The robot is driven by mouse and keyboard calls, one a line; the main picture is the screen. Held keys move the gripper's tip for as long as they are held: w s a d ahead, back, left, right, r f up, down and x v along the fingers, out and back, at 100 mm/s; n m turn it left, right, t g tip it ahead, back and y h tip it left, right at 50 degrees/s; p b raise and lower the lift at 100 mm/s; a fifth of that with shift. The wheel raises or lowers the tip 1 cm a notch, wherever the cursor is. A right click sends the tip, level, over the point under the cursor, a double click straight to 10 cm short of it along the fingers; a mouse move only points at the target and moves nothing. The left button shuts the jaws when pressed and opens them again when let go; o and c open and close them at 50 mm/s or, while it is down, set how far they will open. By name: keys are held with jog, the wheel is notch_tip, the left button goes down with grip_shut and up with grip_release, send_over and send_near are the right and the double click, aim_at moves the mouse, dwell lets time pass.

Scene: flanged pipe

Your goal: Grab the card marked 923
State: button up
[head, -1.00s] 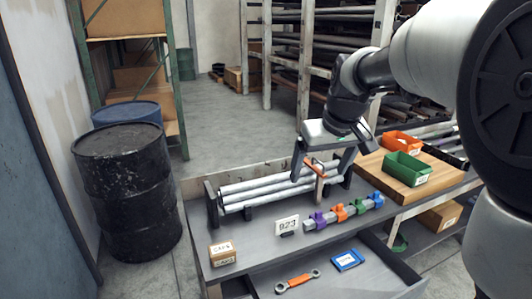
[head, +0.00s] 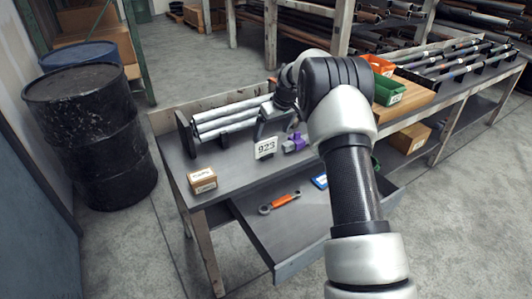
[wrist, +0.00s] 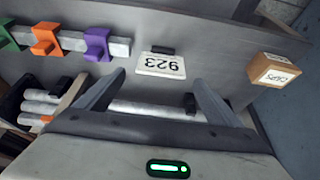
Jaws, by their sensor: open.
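The white card marked 923 (head: 266,148) stands upright on the workbench, in front of the stacked pipes. In the wrist view the same card (wrist: 161,65) appears upside down, with a dark holder (wrist: 162,50) at its edge. My gripper (wrist: 160,77) is open, with its fingers apart on either side of the card's lower area in that view. In the head view my gripper (head: 274,122) is just behind and above the card, partly hidden by my arm. Nothing is between the fingers that I can see held.
Grey pipes (head: 230,118) lie in a rack behind the card. A purple clamp (head: 293,143) is close to its right. A cardboard box (head: 202,180) sits at the bench's left. An open drawer (head: 270,235) below holds an orange-handled wrench (head: 280,203).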

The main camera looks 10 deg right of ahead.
aim_at(266, 143)
jog(key=b+x, duration=0.1)
jog(key=x, duration=0.8)
jog(key=shift+a, duration=0.15)
jog(key=shift+c, duration=0.3)
jog(key=c, duration=0.8)
